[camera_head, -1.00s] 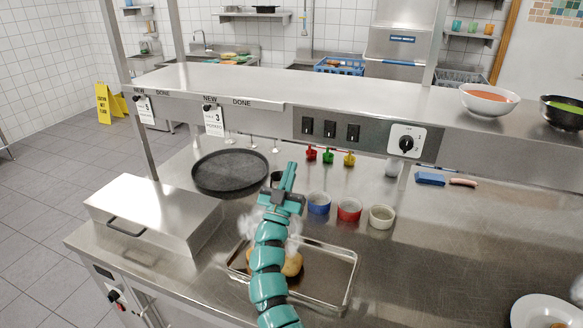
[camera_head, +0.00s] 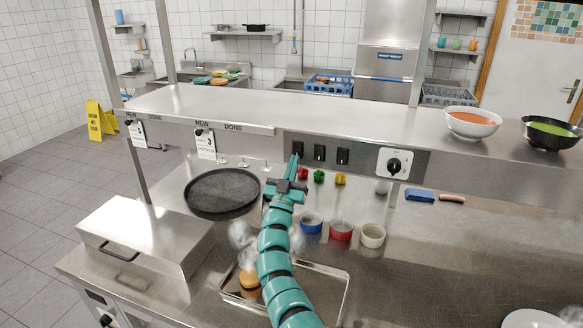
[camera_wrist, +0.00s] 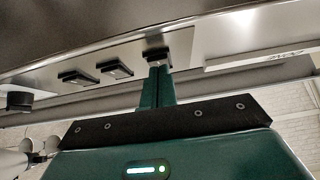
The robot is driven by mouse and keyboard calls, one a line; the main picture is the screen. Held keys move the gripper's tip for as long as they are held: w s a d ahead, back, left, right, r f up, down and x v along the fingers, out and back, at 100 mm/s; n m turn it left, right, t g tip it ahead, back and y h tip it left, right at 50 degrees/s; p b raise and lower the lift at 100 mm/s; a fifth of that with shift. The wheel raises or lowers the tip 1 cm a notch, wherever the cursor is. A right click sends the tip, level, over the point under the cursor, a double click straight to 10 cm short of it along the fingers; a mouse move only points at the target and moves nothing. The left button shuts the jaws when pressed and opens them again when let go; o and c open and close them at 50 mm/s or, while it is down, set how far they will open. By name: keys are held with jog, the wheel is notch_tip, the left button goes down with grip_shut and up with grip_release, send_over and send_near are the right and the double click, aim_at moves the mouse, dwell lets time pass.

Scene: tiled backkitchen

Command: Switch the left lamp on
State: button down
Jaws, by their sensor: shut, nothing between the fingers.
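Three black rocker switches sit in a row on the front of the steel shelf. They are the left switch (camera_head: 297,149), the middle switch (camera_head: 319,152) and the right switch (camera_head: 343,156). My gripper (camera_head: 294,162) is shut and empty, its teal fingers pointing up at the lower part of the left switch. In the wrist view, the fingertips (camera_wrist: 158,73) lie right against or just short of the left switch (camera_wrist: 157,57) and partly hide it. I cannot tell whether they touch. The other two switches show beside it, clear of my fingers. I cannot make out a lit lamp.
A white dial panel (camera_head: 394,165) is right of the switches. Bowls of orange soup (camera_head: 472,122) and green soup (camera_head: 551,133) stand on the shelf. Below are a black pan (camera_head: 222,191), small coloured cups and a steaming tray (camera_head: 338,292) under my arm.

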jog(key=shift+w, duration=0.1)
dwell(0.3)
jog(key=shift+w+d+f+b, duration=0.15)
jog(key=shift+w+f+b, duration=0.1)
jog(key=shift+w+b, duration=0.1)
jog(key=shift+s, duration=0.1)
